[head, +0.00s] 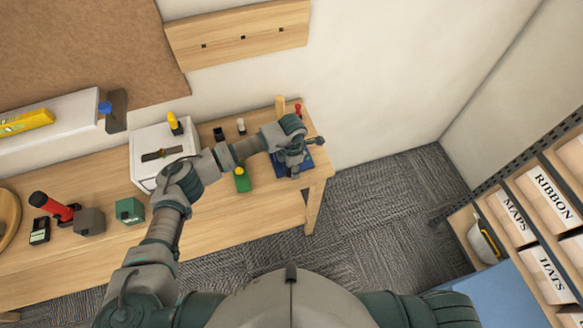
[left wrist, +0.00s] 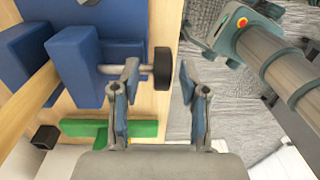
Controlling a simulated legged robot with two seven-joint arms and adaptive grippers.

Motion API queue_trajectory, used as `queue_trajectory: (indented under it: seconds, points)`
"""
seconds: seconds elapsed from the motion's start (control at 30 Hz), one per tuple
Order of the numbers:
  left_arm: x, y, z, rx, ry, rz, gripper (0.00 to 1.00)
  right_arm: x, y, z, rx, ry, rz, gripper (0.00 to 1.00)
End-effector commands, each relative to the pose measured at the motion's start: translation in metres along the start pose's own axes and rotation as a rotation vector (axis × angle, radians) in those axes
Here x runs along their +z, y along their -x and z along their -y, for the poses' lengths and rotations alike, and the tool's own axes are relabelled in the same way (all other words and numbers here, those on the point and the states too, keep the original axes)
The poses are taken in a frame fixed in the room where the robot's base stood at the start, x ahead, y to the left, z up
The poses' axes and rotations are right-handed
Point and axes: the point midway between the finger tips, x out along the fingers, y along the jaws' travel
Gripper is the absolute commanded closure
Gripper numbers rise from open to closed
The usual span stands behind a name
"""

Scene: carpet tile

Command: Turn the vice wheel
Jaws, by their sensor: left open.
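The blue vice (head: 279,168) stands at the right end of the wooden bench, partly hidden by my left arm in the head view. In the left wrist view the vice (left wrist: 75,62) has a wooden strip (left wrist: 28,100) between its blue blocks. Its dark wheel (left wrist: 162,68) sits at the end of a short grey shaft. My left gripper (head: 296,158) is over the vice. In the left wrist view the left gripper (left wrist: 160,75) is open, with the wheel appearing between its two fingertips; contact cannot be told. My right gripper is not in view.
A green block with a yellow top (head: 241,180) lies just left of the vice. A white box (head: 145,175), a green cube (head: 130,211) and a red-and-black tool (head: 50,206) are farther left. Carpet floor (head: 400,200) is open right of the bench. A shelf with labelled bins (head: 545,195) stands at the right.

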Motion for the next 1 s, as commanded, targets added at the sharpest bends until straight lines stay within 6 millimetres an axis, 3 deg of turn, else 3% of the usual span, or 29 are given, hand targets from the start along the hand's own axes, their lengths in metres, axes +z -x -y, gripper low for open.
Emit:
queue_trajectory:
  seconds: [0.37,0.4,0.57,0.6,1.0]
  points:
    - [-0.0053,-0.0094,-0.0023,-0.002,-0.001,0.006,0.56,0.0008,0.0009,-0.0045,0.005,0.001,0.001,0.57]
    - [-0.0057,-0.0094,-0.0024,-0.002,-0.001,0.007,0.58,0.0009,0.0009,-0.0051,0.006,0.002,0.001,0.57]
    - [-0.005,-0.0092,-0.0022,-0.001,-0.001,0.006,0.98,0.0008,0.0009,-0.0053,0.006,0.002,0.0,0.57]
    - [-0.0045,-0.0092,-0.0021,-0.001,0.0,0.004,1.0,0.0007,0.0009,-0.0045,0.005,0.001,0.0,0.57]
    - [-0.0024,-0.0089,-0.0026,0.002,-0.001,0.036,1.0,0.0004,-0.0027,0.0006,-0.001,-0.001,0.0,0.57]
